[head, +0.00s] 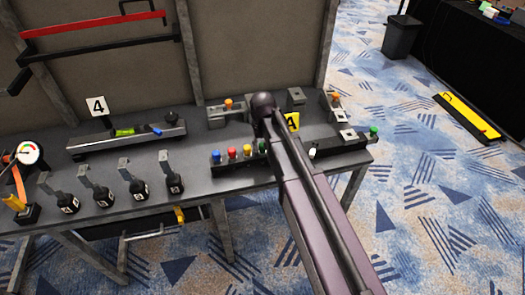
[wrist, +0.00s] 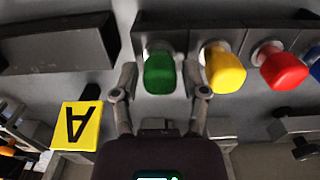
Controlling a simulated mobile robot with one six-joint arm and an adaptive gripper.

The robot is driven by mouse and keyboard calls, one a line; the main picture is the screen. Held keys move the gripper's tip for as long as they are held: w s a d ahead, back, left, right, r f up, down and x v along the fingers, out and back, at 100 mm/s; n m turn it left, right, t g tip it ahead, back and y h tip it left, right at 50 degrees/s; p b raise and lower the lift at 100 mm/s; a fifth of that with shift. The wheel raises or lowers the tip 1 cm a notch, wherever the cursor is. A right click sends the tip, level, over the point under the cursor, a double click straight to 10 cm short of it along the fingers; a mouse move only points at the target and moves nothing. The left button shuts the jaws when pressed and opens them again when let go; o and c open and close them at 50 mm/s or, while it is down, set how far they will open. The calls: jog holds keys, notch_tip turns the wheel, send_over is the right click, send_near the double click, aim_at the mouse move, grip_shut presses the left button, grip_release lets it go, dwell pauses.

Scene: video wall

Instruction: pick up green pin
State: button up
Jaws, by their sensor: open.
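The green pin (wrist: 160,73) has a rounded green cap and sits in the row in the wrist view, left of the yellow pin (wrist: 224,68). My gripper (wrist: 161,82) is open, with one finger on each side of the green cap; the right finger comes between the green and yellow caps. I cannot tell whether either finger touches the cap. In the head view only a sliver of the green pin (head: 262,146) shows beside my arm, and my gripper is hidden there.
A red pin (wrist: 284,66) and a blue pin (wrist: 315,62) continue the row. Another green pin (head: 373,131) is at the table's right end.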

grip_shut()
jog(key=shift+r, duration=0.1)
notch_tip(320, 180, up, 10)
jog(key=p, duration=1)
jog(key=shift+a, duration=0.15)
dwell(1.1)
